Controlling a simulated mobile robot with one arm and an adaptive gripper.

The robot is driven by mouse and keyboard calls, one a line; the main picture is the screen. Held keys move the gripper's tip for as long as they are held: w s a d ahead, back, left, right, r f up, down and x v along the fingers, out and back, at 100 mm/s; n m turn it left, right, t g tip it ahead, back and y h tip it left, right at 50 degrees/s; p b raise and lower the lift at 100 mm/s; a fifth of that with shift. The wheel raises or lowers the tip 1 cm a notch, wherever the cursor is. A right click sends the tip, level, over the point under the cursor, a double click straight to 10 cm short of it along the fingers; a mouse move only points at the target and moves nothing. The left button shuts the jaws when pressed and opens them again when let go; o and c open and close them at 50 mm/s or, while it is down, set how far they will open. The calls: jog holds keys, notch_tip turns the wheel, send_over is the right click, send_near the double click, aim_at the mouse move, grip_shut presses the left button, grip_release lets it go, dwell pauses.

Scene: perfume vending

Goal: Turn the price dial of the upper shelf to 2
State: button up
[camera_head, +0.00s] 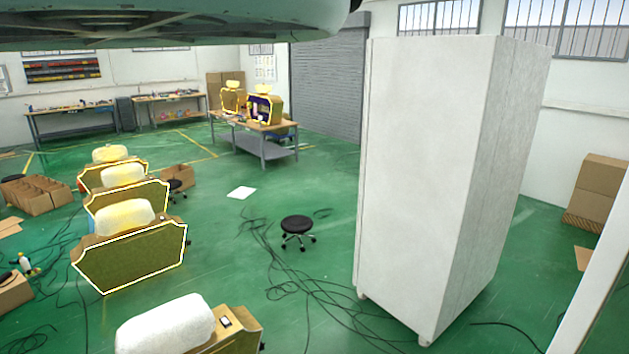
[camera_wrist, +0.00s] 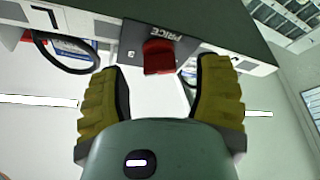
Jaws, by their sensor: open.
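In the wrist view the red price dial (camera_wrist: 159,57) sticks out from a grey plate (camera_wrist: 133,43) marked PRICE, on the edge of a shelf. The lettering looks upside down. My gripper (camera_wrist: 162,69) is open, with one ridged yellow finger on each side of the dial. A gap shows between each finger and the dial, and I cannot see contact. The number the dial points to is not readable. The dial, shelf and gripper fingers do not show in the head view.
Dark loops (camera_wrist: 88,64) with blue-and-white packs sit beside the dial, close to the fingers. In the head view a tall white cabinet (camera_head: 425,170) stands at right. A black stool (camera_head: 297,226) and cables lie on the green floor, with yellow-edged cases (camera_head: 135,258) at left.

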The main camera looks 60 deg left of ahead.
jog(key=shift+p+x, duration=0.5)
jog(key=shift+x, duration=0.4)
jog(key=shift+c, duration=0.3)
grip_shut()
